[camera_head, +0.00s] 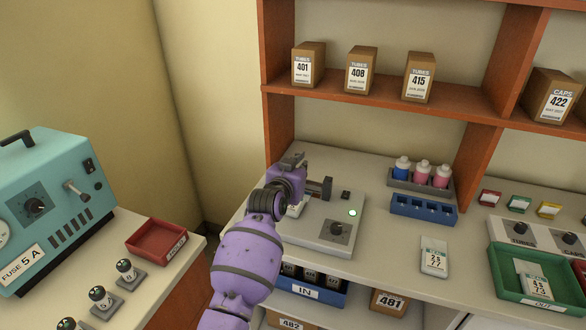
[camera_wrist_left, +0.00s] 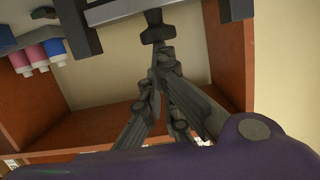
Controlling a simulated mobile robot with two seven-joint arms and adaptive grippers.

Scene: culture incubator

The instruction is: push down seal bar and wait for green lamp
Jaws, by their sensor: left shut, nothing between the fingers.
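The grey sealer (camera_head: 335,240) stands on the white counter with a dial on its top. Its small lamp (camera_head: 352,212) glows pale green, and a dark lamp (camera_head: 346,195) sits behind it. My left gripper (camera_head: 293,162) is shut and empty over the left part of the sealer. The arm and gripper hide much of the seal bar; a dark upright piece (camera_head: 327,188) shows just to the right. My right gripper is not in view.
A rack (camera_head: 432,188) of blue- and pink-bodied bottles and an empty blue rack (camera_head: 424,209) stand right of the sealer. A white pouch (camera_head: 434,257) lies farther right, beside a green tray (camera_head: 498,285). A shelf (camera_head: 390,101) with boxes is behind.

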